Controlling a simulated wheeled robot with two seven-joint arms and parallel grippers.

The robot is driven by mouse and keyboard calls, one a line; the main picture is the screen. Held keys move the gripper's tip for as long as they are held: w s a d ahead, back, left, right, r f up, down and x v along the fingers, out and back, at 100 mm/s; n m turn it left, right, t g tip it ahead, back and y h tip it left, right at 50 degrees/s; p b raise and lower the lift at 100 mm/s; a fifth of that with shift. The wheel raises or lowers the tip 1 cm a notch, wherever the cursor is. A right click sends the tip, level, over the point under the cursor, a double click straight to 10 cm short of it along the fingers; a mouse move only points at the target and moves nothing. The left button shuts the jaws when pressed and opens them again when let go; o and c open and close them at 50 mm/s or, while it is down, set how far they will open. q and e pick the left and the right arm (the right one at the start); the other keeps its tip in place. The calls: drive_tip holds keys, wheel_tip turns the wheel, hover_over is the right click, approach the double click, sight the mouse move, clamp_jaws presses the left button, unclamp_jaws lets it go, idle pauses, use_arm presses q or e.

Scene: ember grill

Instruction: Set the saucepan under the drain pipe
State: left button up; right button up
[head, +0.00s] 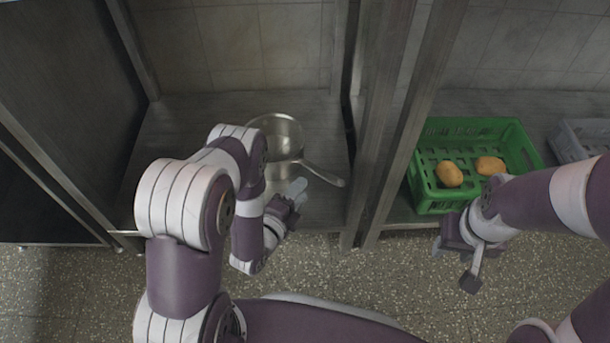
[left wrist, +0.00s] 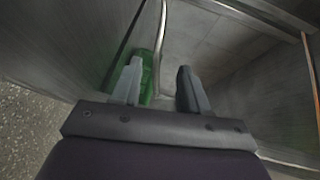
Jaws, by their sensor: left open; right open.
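A shiny metal saucepan (head: 283,128) stands on the grey shelf of the left bay, its handle (head: 324,174) pointing toward the front right. My left arm covers part of its left side. My left gripper (head: 296,192) is open, close to the handle on its near left side, apparently not touching it. In the left wrist view the open fingers (left wrist: 160,88) have nothing clearly between them. A thin pale bar (left wrist: 161,40) shows beyond them; I cannot tell what it is. My right gripper (head: 455,262) is open in front of the right bay. I cannot make out a drain pipe.
A green crate (head: 426,196) with two potatoes (head: 450,174) (head: 490,165) sits in the right bay, a grey crate (head: 577,138) beside it. Metal posts (head: 382,130) divide the bays. The left shelf (head: 180,125) is bare around the saucepan. The speckled floor (head: 330,270) lies in front.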

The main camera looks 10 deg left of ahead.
use_arm(q)
drive_tip(key=w+a+r+n+g+y, duration=0.25)
drive_tip(key=w+r+n+g, duration=0.2)
drive_tip(key=n, duration=0.25)
drive_tip(key=s+r+n+g+y, duration=0.1)
drive_tip(key=s+r+n+g, duration=0.4)
drive_tip(key=s, duration=0.4)
drive_tip(key=s+a+r+n+g+y, duration=0.1)
drive_tip(key=s+r+n+g, duration=0.4)
drive_tip(key=s+n, duration=0.3)
drive_tip(key=shift+s+a+r, duration=0.3)
drive_tip(key=shift+s+r, duration=0.35)
drive_tip(key=shift+s, duration=0.25)
